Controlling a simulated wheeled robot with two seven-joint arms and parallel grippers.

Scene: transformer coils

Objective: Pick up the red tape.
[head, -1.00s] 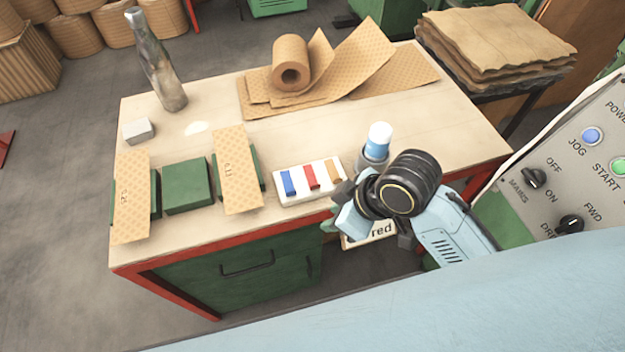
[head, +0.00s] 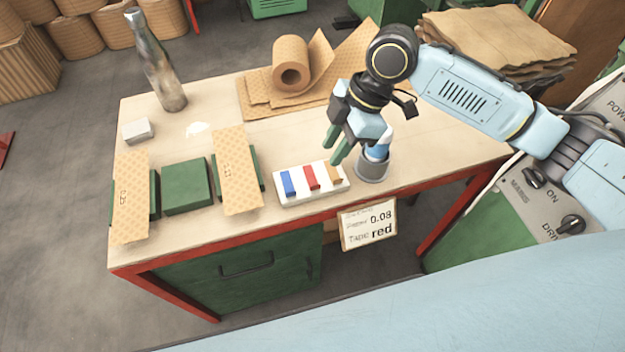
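The red tape (head: 310,177) is a small strip in a white holder (head: 299,187) near the front edge of the table. It lies between a blue strip (head: 288,183) and a tan strip (head: 333,173). My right gripper (head: 337,150) is above and just behind the right end of the holder, with its green fingers pointing down. The fingers look apart, with nothing seen between them. My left gripper is not in view.
A grey cup with a blue and white item (head: 373,165) stands right of the holder, close to my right gripper. Green blocks (head: 187,187) and tan sheets lie left.

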